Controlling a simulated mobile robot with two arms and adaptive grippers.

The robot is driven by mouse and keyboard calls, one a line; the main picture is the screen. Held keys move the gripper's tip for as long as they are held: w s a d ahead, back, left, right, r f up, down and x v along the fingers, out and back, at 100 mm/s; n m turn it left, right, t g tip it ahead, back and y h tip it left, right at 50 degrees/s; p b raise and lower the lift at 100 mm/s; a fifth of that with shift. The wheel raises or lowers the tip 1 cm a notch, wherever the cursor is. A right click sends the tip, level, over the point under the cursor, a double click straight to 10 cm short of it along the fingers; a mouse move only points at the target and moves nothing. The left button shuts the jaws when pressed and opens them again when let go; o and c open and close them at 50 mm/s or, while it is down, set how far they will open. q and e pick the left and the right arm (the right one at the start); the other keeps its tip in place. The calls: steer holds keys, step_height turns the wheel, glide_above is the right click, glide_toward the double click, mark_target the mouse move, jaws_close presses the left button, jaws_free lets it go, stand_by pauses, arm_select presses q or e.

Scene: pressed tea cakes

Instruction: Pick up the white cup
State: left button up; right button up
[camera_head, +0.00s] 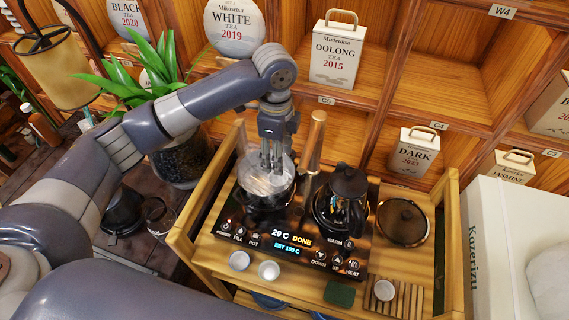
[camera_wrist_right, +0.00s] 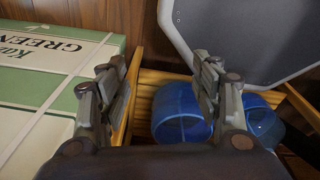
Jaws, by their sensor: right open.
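Several small cups stand on the wooden tea cart in the head view. A white cup (camera_head: 268,270) stands near the front edge of the black stove panel, just right of a bluish-white cup (camera_head: 239,261). Another pale cup (camera_head: 384,290) stands on a slatted wooden rack at the front right. My left gripper (camera_head: 271,168) points down at the clear vessel (camera_head: 266,185) on the left burner, behind the two front cups. Its finger gap is unclear. My right gripper (camera_wrist_right: 163,75) is open in the right wrist view, with blue round containers (camera_wrist_right: 182,112) below it.
A black kettle (camera_head: 347,196) stands on the right burner and a dark round lid (camera_head: 403,221) lies right of it. A dark green block (camera_head: 339,294) lies at the front. The cart's wooden rails (camera_head: 452,240) and a large white box (camera_head: 505,250) bound the right side.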

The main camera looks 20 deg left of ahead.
arm_select(q)
steer(key=f, duration=0.1)
steer(key=p, duration=0.1)
glide_above(278, 178)
steer(key=s, duration=0.2)
steer(key=f, duration=0.4)
steer(key=shift+w+d+f, duration=0.1)
steer(key=shift+d+f, duration=0.15)
steer(key=shift+f, duration=0.05)
step_height(278, 178, down, 5)
steer(key=shift+w+r+p, duration=0.1)
steer(key=shift+p, duration=0.45)
steer(key=c, duration=0.7)
arm_select(e)
steer(key=shift+s+r, duration=0.9)
steer(key=shift+r, duration=0.15)
